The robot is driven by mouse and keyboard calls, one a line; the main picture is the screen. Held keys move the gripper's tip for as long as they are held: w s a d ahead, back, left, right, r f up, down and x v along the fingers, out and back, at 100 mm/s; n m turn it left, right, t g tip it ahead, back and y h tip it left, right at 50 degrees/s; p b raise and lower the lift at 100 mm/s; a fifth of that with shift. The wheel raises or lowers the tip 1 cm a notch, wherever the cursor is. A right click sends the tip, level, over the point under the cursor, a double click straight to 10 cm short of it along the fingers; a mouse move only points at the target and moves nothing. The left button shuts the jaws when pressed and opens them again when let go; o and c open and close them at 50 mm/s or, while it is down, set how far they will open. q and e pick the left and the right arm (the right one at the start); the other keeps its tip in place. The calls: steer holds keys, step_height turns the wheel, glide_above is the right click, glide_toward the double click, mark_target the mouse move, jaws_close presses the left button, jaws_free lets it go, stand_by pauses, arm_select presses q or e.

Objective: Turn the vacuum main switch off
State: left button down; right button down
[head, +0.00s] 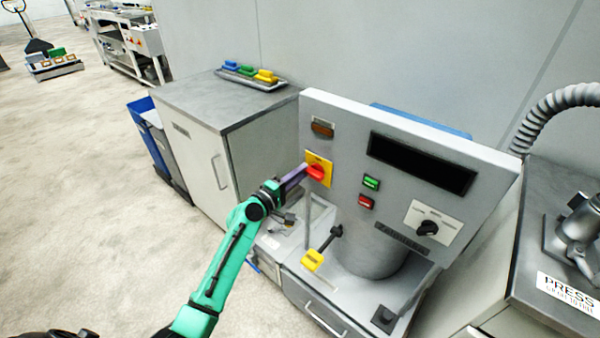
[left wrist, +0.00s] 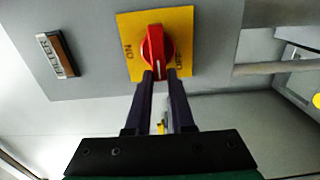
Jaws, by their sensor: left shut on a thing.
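The vacuum main switch is a red rotary knob (head: 315,172) on a yellow plate (head: 321,160) on the grey panel. In the left wrist view the red knob (left wrist: 153,50) sits on its yellow plate (left wrist: 186,22), with ON lettered left of it and OFF right. The knob's grip stands roughly upright in that picture, between the two labels. My left gripper (head: 305,172) reaches the knob from the left, its dark fingers shut on it. In the left wrist view the fingertips (left wrist: 160,74) overlap the knob's lower part. My right gripper is not in view.
Green (head: 371,182) and red (head: 365,202) push buttons and a black selector knob (head: 427,228) are on the same panel. A yellow-ended lever (head: 313,260) sticks out below the switch. A grey cabinet (head: 190,130) stands left; open floor (head: 90,210) lies beyond it.

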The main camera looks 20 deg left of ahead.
arm_select(q)
steer(key=shift+f, duration=0.1)
stand_by(0.4)
steer(key=c, duration=0.8)
jaws_free()
steer(key=b+v, duration=0.3)
steer(key=v, duration=1.1)
steer(key=shift+s, duration=0.3)
steer(key=shift+a, duration=0.1)
